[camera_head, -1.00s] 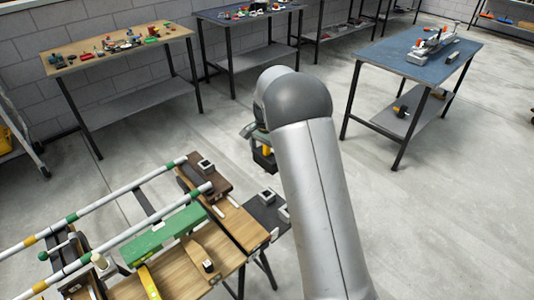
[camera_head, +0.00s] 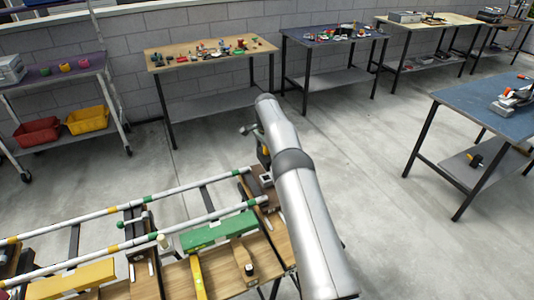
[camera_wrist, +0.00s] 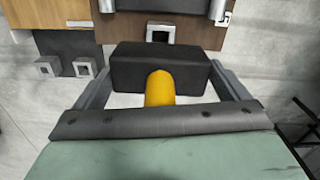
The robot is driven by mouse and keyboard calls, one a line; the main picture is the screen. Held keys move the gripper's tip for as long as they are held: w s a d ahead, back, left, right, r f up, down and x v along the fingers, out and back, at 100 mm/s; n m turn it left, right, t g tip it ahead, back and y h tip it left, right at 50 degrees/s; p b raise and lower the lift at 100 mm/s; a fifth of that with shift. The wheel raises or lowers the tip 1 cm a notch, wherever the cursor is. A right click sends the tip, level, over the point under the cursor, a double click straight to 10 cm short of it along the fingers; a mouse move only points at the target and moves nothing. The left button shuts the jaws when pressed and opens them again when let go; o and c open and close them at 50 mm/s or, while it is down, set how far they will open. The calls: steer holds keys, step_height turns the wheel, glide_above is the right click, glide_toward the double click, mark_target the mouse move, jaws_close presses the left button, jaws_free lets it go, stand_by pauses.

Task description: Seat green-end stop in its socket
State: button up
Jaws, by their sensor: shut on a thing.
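My gripper (camera_wrist: 162,72) is shut on a black block with a yellow cylinder (camera_wrist: 159,90), apparently the stop. In the head view the gripper (camera_head: 257,146) is partly behind my arm, near the rails' green ends. In the wrist view a grey square socket (camera_wrist: 160,33) sits on a brown board (camera_wrist: 135,24), between the two rail ends and just beyond the block. It shows in the head view (camera_head: 266,180) too. The block appears above and apart from the socket. Its underside is hidden.
Two white rails (camera_head: 170,229) with green and yellow bands run along the bench. A green block (camera_head: 218,230) and a yellow bar (camera_head: 198,275) lie near them. Two more square sockets (camera_wrist: 47,67) (camera_wrist: 84,66) sit on a dark plate. Open floor lies beyond the bench.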

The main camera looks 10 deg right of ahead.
steer(key=shift+f+b, duration=2.45)
steer(key=shift+f, duration=1.35)
steer(key=o, duration=0.6)
step_height(320, 180, up, 10)
steer(key=shift+r+p, duration=0.1)
steer(key=shift+p, duration=0.3)
step_height(320, 180, up, 7)
steer(key=p, duration=0.6)
steer(key=shift+r+p, duration=0.15)
steer(key=shift+p, duration=0.2)
